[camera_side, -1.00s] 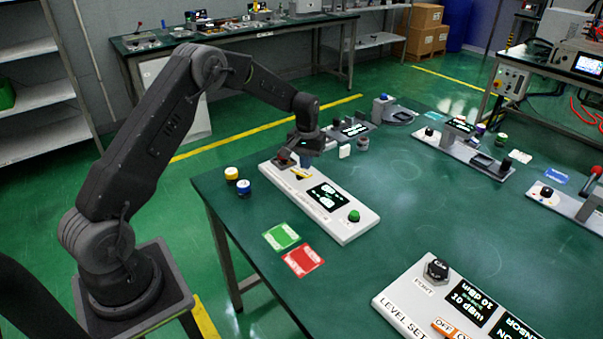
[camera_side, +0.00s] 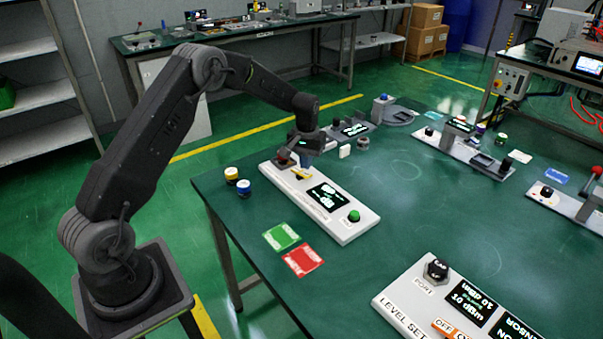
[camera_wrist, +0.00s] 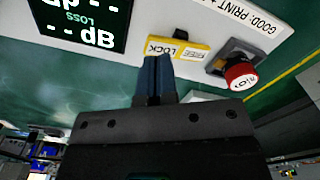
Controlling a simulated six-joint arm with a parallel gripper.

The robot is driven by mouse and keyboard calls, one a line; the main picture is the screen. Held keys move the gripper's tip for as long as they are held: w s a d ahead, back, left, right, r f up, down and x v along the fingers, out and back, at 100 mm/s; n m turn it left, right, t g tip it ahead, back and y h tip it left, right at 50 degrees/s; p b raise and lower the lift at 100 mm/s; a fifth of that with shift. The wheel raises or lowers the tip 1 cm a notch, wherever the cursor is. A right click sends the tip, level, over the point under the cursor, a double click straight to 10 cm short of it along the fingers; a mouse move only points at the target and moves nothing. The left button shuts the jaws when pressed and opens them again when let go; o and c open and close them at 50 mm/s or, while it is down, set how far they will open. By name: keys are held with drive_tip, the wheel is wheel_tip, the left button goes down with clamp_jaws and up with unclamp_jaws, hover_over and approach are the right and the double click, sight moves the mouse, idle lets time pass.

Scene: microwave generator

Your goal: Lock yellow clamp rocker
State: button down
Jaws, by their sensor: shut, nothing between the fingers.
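The yellow clamp rocker (camera_wrist: 176,50) sits on the white panel in the wrist view, with a LOCK label on its left half and a FREE label on its right half. It also shows as a small yellow bar in the side view (camera_side: 301,174). My gripper (camera_wrist: 153,60) is shut and empty, with its blue-grey fingertips at the near edge of the rocker, by the LOCK half. I cannot tell whether the tips touch it. In the side view my gripper (camera_side: 307,165) is just above the panel's far end.
A red round knob (camera_wrist: 240,75) on a grey block stands right of the rocker. A dark display (camera_wrist: 85,22) reading dB lies to the left. In the side view a green button (camera_side: 354,216) is at the panel's near end, with yellow- and blue-topped jars (camera_side: 243,187) beside the panel.

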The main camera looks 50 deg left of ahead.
sight(306, 174)
drive_tip(key=shift+f, duration=1.5)
idle(1.1)
drive_tip(key=shift+r, duration=3.55)
